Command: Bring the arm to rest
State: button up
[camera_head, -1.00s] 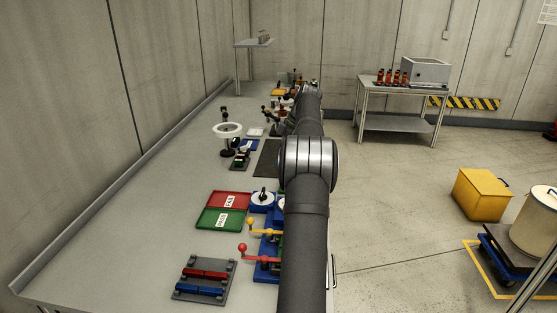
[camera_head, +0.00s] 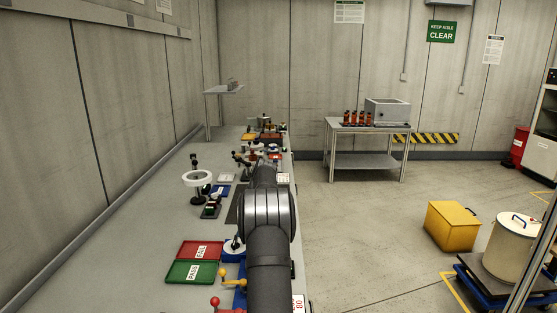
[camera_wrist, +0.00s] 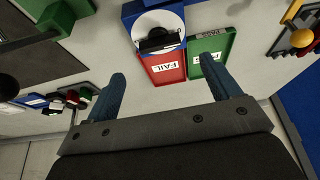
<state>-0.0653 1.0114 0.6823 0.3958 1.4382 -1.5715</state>
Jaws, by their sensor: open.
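My gripper (camera_wrist: 162,68) is open in the wrist view, its two blue fingers apart with nothing between them. Beyond the fingers are a red FAIL tray (camera_wrist: 165,73), a green PASS tray (camera_wrist: 212,44) and a blue fixture with a white disc (camera_wrist: 158,28). In the head view, my arm reaches away along the right side of the bench (camera_head: 120,262). Its far end is among the bench items, and I cannot make out the gripper there.
The bench holds the red tray (camera_head: 203,250), green tray (camera_head: 190,272), a ring-shaped magnifier (camera_head: 197,179) and several small fixtures. A side table (camera_head: 365,127) stands at the back. The middle floor is clear.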

aim_at(235, 240)
jog(key=x, duration=0.7)
jog(key=shift+a+f, duration=0.1)
jog(key=v, duration=1.8)
jog(key=x, duration=1.7)
jog(key=shift+s+a+f, duration=0.1)
jog(key=shift+a+f, duration=0.05)
jog(key=shift+f, duration=0.2)
jog(key=shift+a+f+m, duration=0.1)
jog(key=shift+m, duration=0.2)
jog(key=shift+m+t, duration=0.3)
jog(key=shift+m, duration=0.1)
jog(key=m+t, duration=0.1)
jog(key=m, duration=0.4)
jog(key=shift+s+t, duration=0.15)
jog(key=shift+t, duration=0.25)
jog(key=m+t+h, duration=0.1)
jog(key=m, duration=0.2)
jog(key=m+h, duration=0.1)
jog(key=m, duration=0.2)
jog(key=shift+s+a+m+t, duration=0.1)
jog(key=shift+a+m+t, duration=0.05)
jog(key=shift+m+t, duration=0.2)
jog(key=shift+s+r, duration=0.2)
jog(key=shift+r, duration=0.45)
